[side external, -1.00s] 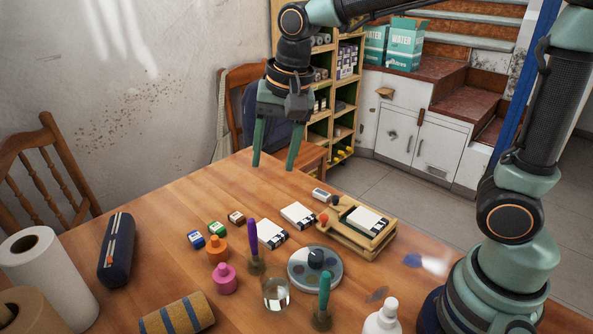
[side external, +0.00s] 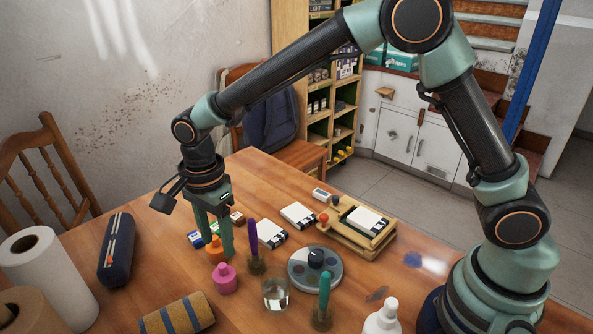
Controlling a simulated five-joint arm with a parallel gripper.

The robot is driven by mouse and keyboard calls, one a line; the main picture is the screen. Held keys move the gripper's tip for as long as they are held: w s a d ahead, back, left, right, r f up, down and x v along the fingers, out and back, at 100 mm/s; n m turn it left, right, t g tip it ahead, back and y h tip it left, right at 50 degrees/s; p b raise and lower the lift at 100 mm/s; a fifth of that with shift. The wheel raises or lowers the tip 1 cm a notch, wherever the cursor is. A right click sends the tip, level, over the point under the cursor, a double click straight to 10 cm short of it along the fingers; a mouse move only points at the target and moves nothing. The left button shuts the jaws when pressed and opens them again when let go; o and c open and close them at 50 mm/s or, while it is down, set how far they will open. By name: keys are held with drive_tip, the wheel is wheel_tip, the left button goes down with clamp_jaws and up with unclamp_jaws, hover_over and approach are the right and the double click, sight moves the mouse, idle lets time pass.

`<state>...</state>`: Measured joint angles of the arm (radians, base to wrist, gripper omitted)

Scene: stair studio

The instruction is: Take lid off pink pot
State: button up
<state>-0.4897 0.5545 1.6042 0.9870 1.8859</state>
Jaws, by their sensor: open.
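The pink pot (side external: 224,281) stands upright on the table, left of centre and near the front, with a small pink lid (side external: 224,268) on top. An orange pot (side external: 215,254) of like shape stands just behind it. My gripper (side external: 217,247) points down with its fingers apart, above or around the top of the orange pot. I cannot tell whether the fingers touch it. Nothing shows held between them. The pink pot is just in front of the fingers, and its lid is in plain view.
A purple-handled brush in a holder (side external: 254,256) stands right of the gripper. A water glass (side external: 275,294), a round palette (side external: 315,268) and a teal-handled brush (side external: 323,293) are farther right. Small paint boxes (side external: 196,239) lie behind. A dark case (side external: 116,250) is at left, with bare table between.

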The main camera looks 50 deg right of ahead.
sight(222, 265)
drive_tip(key=shift+s+a+f, duration=0.1)
drive_tip(key=shift+f, duration=3.1)
clamp_jaws()
